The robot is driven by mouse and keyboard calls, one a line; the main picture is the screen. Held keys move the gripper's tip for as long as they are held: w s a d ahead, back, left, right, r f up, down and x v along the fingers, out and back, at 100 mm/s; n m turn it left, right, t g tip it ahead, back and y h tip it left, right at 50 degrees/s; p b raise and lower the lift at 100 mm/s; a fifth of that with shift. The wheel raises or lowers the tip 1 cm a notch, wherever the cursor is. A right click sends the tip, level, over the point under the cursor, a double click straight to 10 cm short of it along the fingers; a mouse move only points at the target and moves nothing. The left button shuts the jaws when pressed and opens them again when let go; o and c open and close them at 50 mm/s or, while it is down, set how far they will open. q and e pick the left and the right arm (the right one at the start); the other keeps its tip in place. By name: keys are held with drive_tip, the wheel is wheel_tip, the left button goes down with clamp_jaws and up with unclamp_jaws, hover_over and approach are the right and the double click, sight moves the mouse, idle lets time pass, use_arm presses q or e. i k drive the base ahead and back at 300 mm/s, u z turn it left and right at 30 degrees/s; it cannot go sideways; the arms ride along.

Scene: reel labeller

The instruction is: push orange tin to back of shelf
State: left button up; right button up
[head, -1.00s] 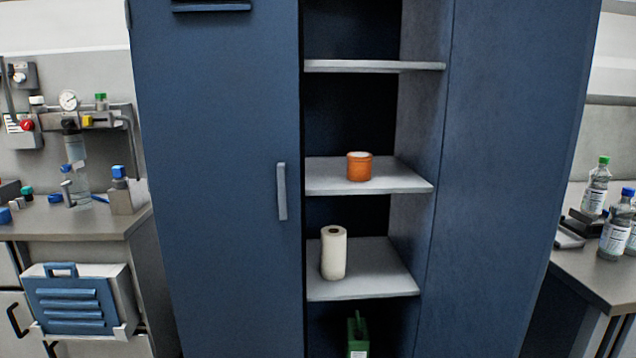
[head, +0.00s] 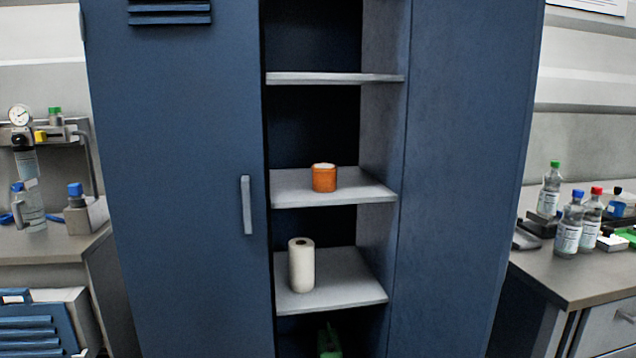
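The orange tin (head: 324,178) stands upright on the middle shelf (head: 372,193) of a tall blue cabinet. It sits around the middle of the shelf's width, with bare shelf in front of it and to its right. The space behind it is dark, so the depth to the back is hard to judge. Neither of my grippers shows in the head view.
The closed blue door (head: 175,200) with a grey handle (head: 246,205) covers the cabinet's left part. A white paper roll (head: 301,265) stands on the shelf below, and an empty shelf (head: 335,78) is above. Counters flank the cabinet; bottles (head: 568,225) stand on the right one.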

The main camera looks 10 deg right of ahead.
sight(324, 175)
drive_tip(key=u, duration=0.6)
drive_tip(key=i, duration=1.9)
drive_tip(key=z, duration=1.35)
